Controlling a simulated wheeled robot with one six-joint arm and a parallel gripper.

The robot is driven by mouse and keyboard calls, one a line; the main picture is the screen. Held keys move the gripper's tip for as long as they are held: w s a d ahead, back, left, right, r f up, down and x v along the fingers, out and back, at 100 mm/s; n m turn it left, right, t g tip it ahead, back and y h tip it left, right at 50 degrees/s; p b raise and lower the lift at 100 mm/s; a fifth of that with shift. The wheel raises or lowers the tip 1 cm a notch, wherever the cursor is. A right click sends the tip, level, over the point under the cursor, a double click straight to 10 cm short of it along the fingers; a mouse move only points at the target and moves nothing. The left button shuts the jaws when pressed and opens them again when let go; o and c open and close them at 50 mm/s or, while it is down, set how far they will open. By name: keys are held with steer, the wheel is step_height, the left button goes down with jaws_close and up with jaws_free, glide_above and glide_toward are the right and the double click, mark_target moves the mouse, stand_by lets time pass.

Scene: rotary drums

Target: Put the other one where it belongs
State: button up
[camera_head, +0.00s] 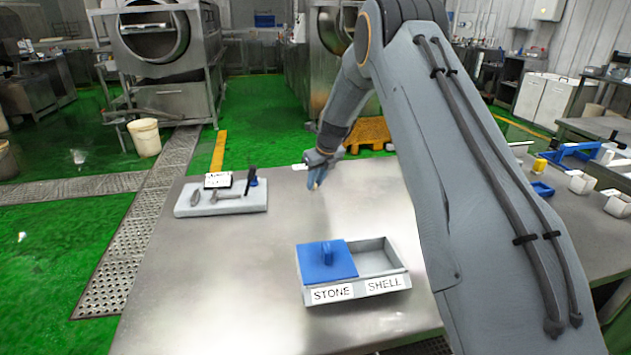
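A grey box (358,293) with two compartments sits on the metal table, its front labelled STONE (332,293) and SHELL (384,284). A blue lid with a knob (327,262) covers the STONE side, whose inside is hidden. The SHELL side (378,259) is uncovered and looks empty. My gripper (316,184) is above the table, behind the box and right of the light grey tray (240,206). Its fingertips are small and partly bluish; I cannot tell whether they are apart or hold anything. No shell or loose stone is clearly recognisable.
The tray bears a small grey object (195,197), a grey tool-like piece (228,195), an upright dark-handled item (251,180) and a white card (218,180). The metal table (215,285) is bare between tray and box. A side bench (585,225) holds blue and white containers.

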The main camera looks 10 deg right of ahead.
steer(key=shift+o, duration=1.3)
steer(key=shift+r, duration=0.2)
steer(key=b+v, duration=0.2)
steer(key=v, duration=1)
steer(key=shift+b, duration=0.4)
